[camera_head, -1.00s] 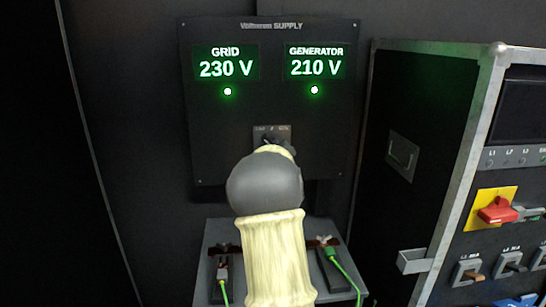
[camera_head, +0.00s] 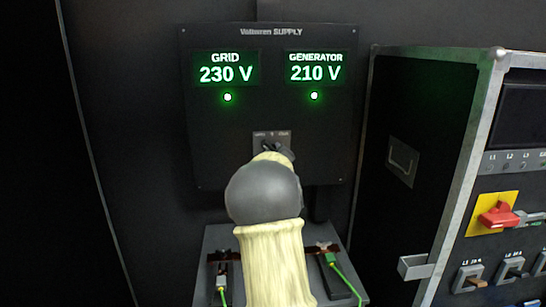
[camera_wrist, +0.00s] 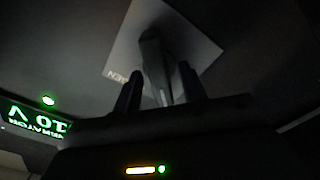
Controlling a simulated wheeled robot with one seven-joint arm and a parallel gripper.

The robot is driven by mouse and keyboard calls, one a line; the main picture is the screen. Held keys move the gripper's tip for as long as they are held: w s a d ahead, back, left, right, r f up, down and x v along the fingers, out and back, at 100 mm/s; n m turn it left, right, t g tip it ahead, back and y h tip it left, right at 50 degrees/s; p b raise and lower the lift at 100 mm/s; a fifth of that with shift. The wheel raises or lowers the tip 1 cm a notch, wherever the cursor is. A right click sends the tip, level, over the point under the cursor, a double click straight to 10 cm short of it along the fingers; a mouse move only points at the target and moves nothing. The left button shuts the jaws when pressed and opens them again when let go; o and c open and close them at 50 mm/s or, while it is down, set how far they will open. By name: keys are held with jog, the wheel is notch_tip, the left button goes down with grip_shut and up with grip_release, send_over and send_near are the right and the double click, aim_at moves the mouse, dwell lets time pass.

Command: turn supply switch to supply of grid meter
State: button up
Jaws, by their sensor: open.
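The supply panel (camera_head: 270,110) is a dark board with two lit displays. The grid meter (camera_head: 225,70) reads 230 V and the generator meter (camera_head: 315,68) reads 210 V, each with a green light below. The supply switch's grey plate (camera_head: 272,135) is low in the middle of the panel; my arm hides part of it in the head view. In the wrist view, the plate (camera_wrist: 195,45) shows tilted, with the dark switch handle (camera_wrist: 153,62) between my fingers. My gripper (camera_wrist: 160,88) is open around the handle. I cannot tell whether either finger touches it.
Below the panel, a grey box (camera_head: 215,240) carries clamps with green cables (camera_head: 345,280) on both sides of my arm. At the right stands a metal-edged cabinet (camera_head: 440,170) with a red rotary switch (camera_head: 498,215) on a yellow plate.

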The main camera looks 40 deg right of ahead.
jog(key=shift+s+a, duration=0.1)
jog(key=b+v, duration=0.3)
jog(key=v, duration=1.4)
jog(key=shift+s, duration=0.15)
jog(key=w+a+f+m+g+y, duration=0.1)
jog(key=a+f+g+y, duration=0.25)
jog(key=a+f, duration=0.6)
jog(key=s+a+f+m+g+y, duration=0.1)
jog(key=s+a+f+g+y, duration=0.25)
jog(key=s+a+f, duration=0.5)
jog(key=s+a+f+m+g+y, duration=0.1)
jog(key=s+a+f+g+y, duration=0.2)
jog(key=s+a+f+g, duration=0.5)
jog(key=w+a+r+t+p, duration=0.1)
jog(key=a+r+t+p, duration=0.1)
jog(key=r+p, duration=1.1)
jog(key=shift+w+a+p, duration=0.25)
jog(key=shift+a+p, duration=0.3)
jog(key=shift+a, duration=0.2)
